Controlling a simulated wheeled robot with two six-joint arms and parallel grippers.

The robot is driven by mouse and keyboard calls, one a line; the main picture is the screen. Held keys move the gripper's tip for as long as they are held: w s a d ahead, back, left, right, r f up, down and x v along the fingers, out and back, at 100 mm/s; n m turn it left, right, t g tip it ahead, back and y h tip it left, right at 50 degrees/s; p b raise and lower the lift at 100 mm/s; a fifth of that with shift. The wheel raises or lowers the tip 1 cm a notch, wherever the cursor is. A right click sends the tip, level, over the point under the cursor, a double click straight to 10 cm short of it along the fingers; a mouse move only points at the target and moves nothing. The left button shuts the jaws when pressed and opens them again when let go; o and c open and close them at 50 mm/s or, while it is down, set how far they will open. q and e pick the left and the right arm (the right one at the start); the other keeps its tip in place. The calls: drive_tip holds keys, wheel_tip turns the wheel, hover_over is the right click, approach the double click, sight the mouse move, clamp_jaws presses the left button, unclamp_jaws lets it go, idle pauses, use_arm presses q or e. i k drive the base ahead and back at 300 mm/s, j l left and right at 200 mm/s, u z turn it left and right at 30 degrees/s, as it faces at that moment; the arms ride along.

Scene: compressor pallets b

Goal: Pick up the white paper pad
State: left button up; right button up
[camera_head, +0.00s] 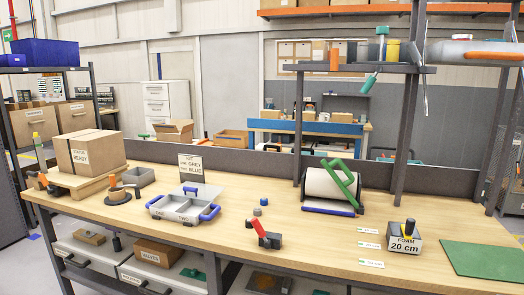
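A flat whitish piece (207,189) lies on the workbench behind the grey tray, at the foot of a small sign; it may be the white paper pad, but I cannot tell for sure. A large white roll (325,184) sits in a dark holder at the back middle of the bench, with a green bar leaning across it. Small white label strips (369,245) lie on the bench to the right. Neither of my grippers is in view.
Dark posts rise at the back. The front middle is mostly clear.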

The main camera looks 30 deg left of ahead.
sight(261, 148)
drive_tip(key=u, duration=1)
